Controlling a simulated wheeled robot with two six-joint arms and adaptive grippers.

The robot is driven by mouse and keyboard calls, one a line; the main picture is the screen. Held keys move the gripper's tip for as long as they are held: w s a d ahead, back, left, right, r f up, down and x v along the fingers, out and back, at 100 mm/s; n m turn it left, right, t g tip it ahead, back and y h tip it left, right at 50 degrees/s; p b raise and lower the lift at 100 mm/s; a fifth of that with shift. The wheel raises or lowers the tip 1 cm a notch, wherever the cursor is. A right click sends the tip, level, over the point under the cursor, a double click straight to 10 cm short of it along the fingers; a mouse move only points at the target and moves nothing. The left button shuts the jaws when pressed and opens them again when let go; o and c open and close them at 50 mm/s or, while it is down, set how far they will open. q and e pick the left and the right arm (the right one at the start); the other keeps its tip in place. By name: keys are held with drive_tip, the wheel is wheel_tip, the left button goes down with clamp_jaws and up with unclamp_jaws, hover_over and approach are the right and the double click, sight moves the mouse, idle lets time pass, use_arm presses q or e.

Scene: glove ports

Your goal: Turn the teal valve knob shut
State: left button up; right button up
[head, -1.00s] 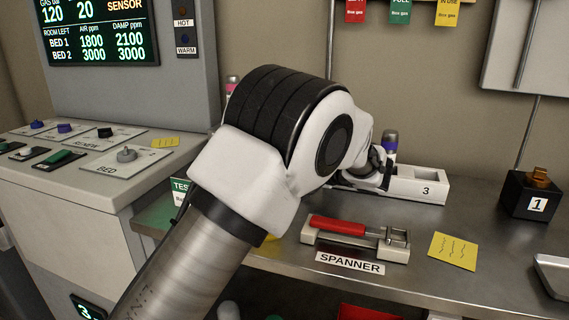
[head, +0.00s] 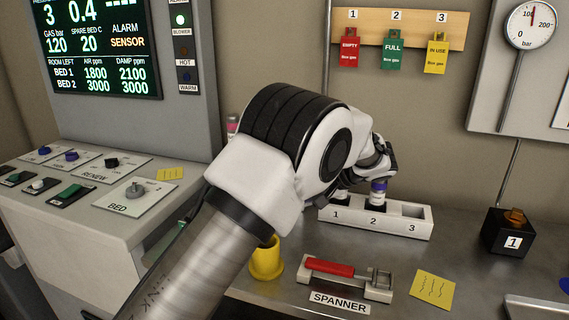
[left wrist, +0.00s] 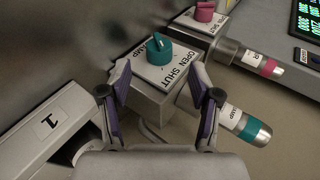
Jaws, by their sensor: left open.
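The teal valve knob (left wrist: 158,46) sits on a pale block (left wrist: 155,75) marked OPEN and SHUT in the left wrist view. A small white mark shows on the knob; I cannot tell which label it points to. My left gripper (left wrist: 157,82) is open, its two fingers spread on either side of the block's near part. The knob lies beyond the fingertips, apart from them, with nothing between the fingers holding it. In the head view my left arm reaches in, its hand (head: 378,165) partly hidden by its own wrist, and the knob does not show. My right gripper is not in view.
A pink knob (left wrist: 204,12) and a teal-banded bottle end (left wrist: 249,130) are near the knob. A white rack (head: 350,216) numbered 1 to 3, a yellow cup (head: 266,262) and a red-handled spanner (head: 330,267) lie on the metal bench. A control console (head: 100,225) stands left.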

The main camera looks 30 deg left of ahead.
use_arm(q)
drive_tip(key=a+f+h+p, duration=0.1)
drive_tip(key=a+p, duration=0.1)
drive_tip(key=a+f+h+p, duration=0.1)
drive_tip(key=a+p, duration=0.1)
drive_tip(key=a+f+g+h+p, duration=0.1)
drive_tip(key=p, duration=0.2)
drive_tip(key=shift+w+a+f+n, duration=0.2)
drive_tip(key=shift+a+f+n, duration=0.1)
drive_tip(key=shift+a, duration=0.1)
drive_tip(key=shift+d, duration=0.1)
drive_tip(key=c, duration=1.1)
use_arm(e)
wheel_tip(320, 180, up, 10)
